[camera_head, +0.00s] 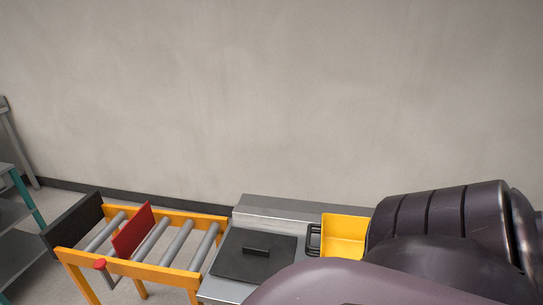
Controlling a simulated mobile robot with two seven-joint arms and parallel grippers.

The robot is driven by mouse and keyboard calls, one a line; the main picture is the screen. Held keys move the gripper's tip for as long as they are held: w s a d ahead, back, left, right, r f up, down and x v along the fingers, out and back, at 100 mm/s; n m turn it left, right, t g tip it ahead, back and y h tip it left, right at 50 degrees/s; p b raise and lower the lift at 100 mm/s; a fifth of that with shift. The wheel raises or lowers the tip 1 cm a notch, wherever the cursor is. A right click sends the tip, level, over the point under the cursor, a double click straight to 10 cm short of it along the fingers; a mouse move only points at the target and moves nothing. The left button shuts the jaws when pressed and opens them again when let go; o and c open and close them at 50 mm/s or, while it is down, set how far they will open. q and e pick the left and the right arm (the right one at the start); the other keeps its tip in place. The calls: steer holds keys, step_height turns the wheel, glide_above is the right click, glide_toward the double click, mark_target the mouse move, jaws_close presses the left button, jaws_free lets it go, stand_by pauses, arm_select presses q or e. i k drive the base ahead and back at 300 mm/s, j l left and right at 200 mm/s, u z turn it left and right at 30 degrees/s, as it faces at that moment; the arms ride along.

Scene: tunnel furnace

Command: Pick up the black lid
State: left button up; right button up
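The black lid (238,263) is a flat dark square plate with a raised bar handle (256,251) on top. It lies flat on a grey metal surface (215,289) at the lower middle of the head view. My own dark arm links cover the lower right and hide what lies behind them, close to the lid's right front side. Neither gripper shows in this view, and nothing is seen touching the lid.
Left of the lid stands a yellow-framed roller conveyor (180,273) with a red plate (132,231) upright across it. A yellow bin (343,235) and a small black frame (314,239) are right of the lid. A grey wall (270,100) is behind.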

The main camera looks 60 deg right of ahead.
mark_target(247, 256)
steer(key=i+z, duration=0.15)
steer(key=z, duration=0.25)
steer(key=i+z, duration=0.2)
steer(key=z, duration=0.25)
steer(key=i+j+z, duration=0.15)
steer(key=z, duration=0.25)
